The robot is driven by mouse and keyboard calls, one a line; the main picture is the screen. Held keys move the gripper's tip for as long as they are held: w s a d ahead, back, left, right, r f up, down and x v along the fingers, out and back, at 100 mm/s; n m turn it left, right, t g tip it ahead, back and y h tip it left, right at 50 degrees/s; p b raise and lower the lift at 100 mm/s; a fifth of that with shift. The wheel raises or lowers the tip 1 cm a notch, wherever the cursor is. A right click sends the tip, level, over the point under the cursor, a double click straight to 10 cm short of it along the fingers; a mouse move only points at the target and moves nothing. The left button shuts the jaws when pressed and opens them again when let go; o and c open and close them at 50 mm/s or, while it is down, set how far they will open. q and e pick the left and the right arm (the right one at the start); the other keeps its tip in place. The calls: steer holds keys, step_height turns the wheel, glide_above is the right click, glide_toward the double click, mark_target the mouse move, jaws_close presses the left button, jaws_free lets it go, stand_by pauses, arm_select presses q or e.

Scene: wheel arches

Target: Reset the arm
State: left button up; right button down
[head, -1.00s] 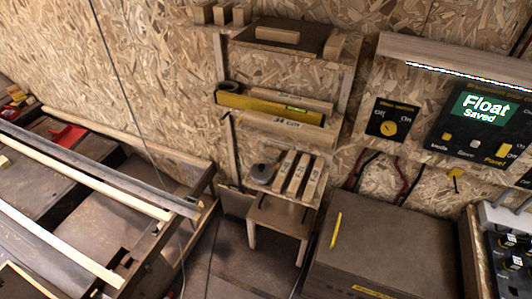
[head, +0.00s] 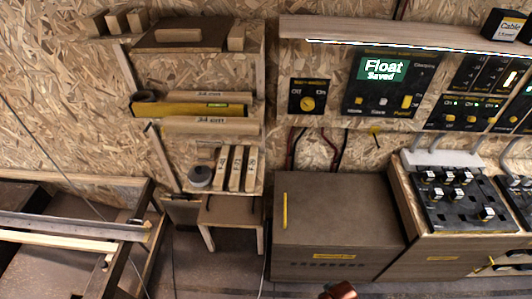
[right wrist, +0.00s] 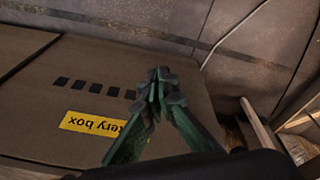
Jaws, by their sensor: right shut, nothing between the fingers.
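My right gripper (right wrist: 162,84) shows in the right wrist view with its green fingers closed together and nothing between them. It is in front of a brown box (right wrist: 45,85) whose yellow label reads "...tery box" upside down, and it covers part of that label. I cannot tell whether the fingers touch the box. In the head view the brown box (head: 345,205) stands on the floor against the wall. A small reddish part at the bottom edge there may belong to my right arm. My left gripper is not in view.
Shelves hold wood pieces and a yellow level (head: 190,109). A rail frame (head: 70,228) is at left.

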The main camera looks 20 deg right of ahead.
steer(key=s+f, duration=0.4)
steer(key=f, duration=0.9)
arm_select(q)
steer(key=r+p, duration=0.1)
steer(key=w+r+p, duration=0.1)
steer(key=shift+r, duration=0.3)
arm_select(e)
steer(key=s+f+n+g, duration=0.1)
steer(key=s+f, duration=1.5)
steer(key=s, duration=0.4)
steer(key=shift+a+g+y, duration=0.3)
steer(key=shift+a+g, duration=0.1)
steer(key=shift+a, duration=0.05)
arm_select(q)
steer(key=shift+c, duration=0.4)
